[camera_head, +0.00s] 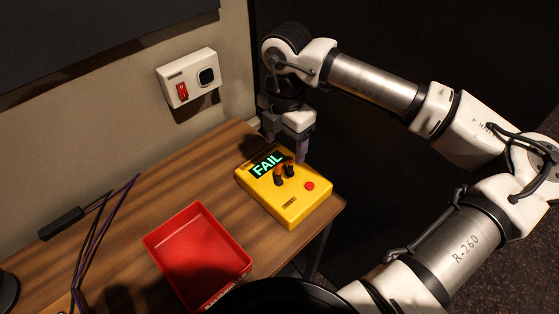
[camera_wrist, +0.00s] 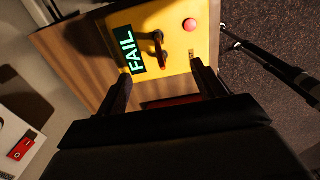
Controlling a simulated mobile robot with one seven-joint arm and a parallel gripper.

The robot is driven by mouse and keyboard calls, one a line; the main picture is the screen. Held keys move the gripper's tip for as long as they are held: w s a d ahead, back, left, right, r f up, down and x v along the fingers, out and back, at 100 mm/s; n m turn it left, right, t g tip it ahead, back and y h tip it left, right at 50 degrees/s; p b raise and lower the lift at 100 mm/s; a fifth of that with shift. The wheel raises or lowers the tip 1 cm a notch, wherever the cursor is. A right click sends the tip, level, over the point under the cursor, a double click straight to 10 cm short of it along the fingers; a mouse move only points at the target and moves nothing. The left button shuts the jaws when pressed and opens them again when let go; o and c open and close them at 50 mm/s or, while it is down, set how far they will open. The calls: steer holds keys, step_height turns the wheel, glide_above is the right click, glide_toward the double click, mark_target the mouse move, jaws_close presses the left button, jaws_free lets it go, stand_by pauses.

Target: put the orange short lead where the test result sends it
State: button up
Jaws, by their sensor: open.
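The yellow tester (camera_head: 290,205) sits near the right end of the wooden desk, its green display (camera_head: 267,163) reading FAIL. The orange short lead (camera_head: 284,172) appears to be plugged into the tester beside the display, with dark plug ends. In the wrist view the lead (camera_wrist: 158,46) looks like a small dark and orange piece standing on the yellow face. My gripper (camera_head: 287,147) is open and empty, just behind the tester. Its fingers (camera_wrist: 162,78) show apart in the wrist view, with the lead beyond them. A red tray (camera_head: 200,262) stands to the left of the tester, empty where visible.
A white wall box (camera_head: 190,78) with a red switch is above the desk. A black-handled item (camera_head: 61,224) and dark purple cables lie on the left. The desk's right edge is close beside the tester. Bare wood lies behind the tray.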

mark_target(285, 164)
steer(key=shift+s+d, duration=0.1)
steer(key=shift+f, duration=0.1)
step_height(285, 164, down, 8)
steer(key=b, duration=0.5)
steer(key=shift+f+b, duration=0.45)
steer(key=shift+b, duration=0.5)
steer(key=shift+b, duration=0.85)
steer(key=shift+r, duration=0.1)
stand_by(0.4)
jaws_close()
stand_by(0.3)
